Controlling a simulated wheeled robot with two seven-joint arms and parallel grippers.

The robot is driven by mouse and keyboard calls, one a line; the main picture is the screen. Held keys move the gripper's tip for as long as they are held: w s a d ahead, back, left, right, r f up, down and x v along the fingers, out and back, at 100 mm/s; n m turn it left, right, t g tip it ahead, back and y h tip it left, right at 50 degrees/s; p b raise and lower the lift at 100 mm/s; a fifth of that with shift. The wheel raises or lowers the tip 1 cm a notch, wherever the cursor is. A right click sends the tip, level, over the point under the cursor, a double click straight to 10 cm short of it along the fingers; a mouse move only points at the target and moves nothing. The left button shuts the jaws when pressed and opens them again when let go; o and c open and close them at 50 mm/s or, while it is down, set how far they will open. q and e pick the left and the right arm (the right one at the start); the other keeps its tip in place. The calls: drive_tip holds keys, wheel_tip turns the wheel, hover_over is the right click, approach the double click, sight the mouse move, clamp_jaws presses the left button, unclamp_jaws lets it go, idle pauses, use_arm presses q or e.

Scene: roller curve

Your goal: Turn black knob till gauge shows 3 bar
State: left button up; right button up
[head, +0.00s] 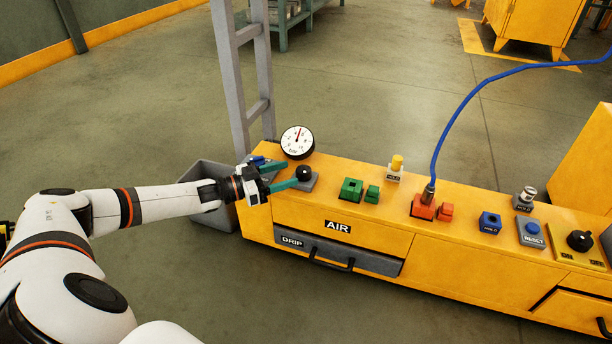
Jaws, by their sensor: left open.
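The black knob (304,173) sits on a grey base plate at the left end of the yellow cabinet (375,241). The round white gauge (297,142) stands just behind it; its red needle points nearly straight up, but the numbers are too small to read. My left gripper (284,176) reaches in from the left with its two green fingers spread. The fingertips are close to the left side of the knob; I cannot tell whether they touch it. My right gripper is not in view.
A grey ladder-like frame (233,88) stands behind the left end.

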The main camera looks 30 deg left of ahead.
sight(304, 168)
use_arm(q)
drive_tip(key=b+x, duration=0.2)
drive_tip(key=x, duration=0.2)
drive_tip(key=shift+w+d+f, duration=0.15)
drive_tip(key=shift+w+d, duration=0.05)
drive_tip(key=shift+w, duration=0.15)
drive_tip(key=shift+w+d, duration=0.4)
drive_tip(key=shift+w, duration=0.2)
drive_tip(key=shift+c, duration=0.3)
drive_tip(key=c, duration=0.9)
drive_tip(key=shift+c, duration=0.2)
